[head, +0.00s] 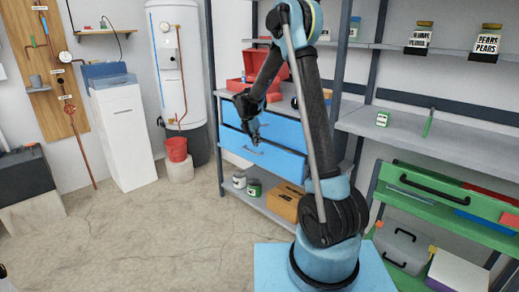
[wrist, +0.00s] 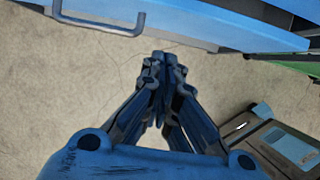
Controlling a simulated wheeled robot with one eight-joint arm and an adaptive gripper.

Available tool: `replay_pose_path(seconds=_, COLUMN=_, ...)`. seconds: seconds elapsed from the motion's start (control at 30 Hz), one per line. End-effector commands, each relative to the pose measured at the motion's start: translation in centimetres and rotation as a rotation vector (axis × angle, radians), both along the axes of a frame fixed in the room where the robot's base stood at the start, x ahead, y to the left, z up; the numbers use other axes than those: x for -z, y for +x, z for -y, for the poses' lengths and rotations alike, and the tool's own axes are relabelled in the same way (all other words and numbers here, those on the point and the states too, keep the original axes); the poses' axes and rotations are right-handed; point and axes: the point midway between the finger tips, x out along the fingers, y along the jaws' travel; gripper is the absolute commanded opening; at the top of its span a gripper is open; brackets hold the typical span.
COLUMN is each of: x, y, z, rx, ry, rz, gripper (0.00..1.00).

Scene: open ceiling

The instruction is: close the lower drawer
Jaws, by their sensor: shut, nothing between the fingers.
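The blue two-drawer unit stands on a grey shelf in the head view. Its lower drawer (head: 277,160) has a dark handle on the front and appears to stick out a little past the upper drawer (head: 285,129). In the wrist view, blue drawer fronts cross the top, with a grey bar handle (wrist: 98,27) at upper left. My gripper (head: 255,138) is in front of the drawers, near the handle in the head view. Its fingers (wrist: 165,60) are together and empty in the wrist view, below and right of the handle. I cannot tell whether they touch the drawer.
An open red toolbox (head: 246,88) stands on top of the drawers. Paint cans (head: 254,188) and a cardboard box (head: 285,201) are on the shelf below. The concrete floor (head: 150,225) at left is clear.

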Motion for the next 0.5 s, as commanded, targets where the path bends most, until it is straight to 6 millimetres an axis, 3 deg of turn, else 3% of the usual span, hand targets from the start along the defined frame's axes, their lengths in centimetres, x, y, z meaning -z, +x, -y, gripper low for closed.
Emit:
replay_pose_path(seconds=0.27, x=-3.5, y=-1.0, z=-1.0, rx=0.0, ry=0.001, rz=0.001, gripper=0.0)
replay_pose_path(seconds=0.4, x=-3.9, y=-1.0, z=-1.3, rx=0.009, ry=-0.004, rz=0.006, gripper=0.19)
replay_pose_path(seconds=0.5, x=-3.2, y=-0.7, z=-1.7, rx=0.057, ry=-0.019, rz=0.036, gripper=0.19)
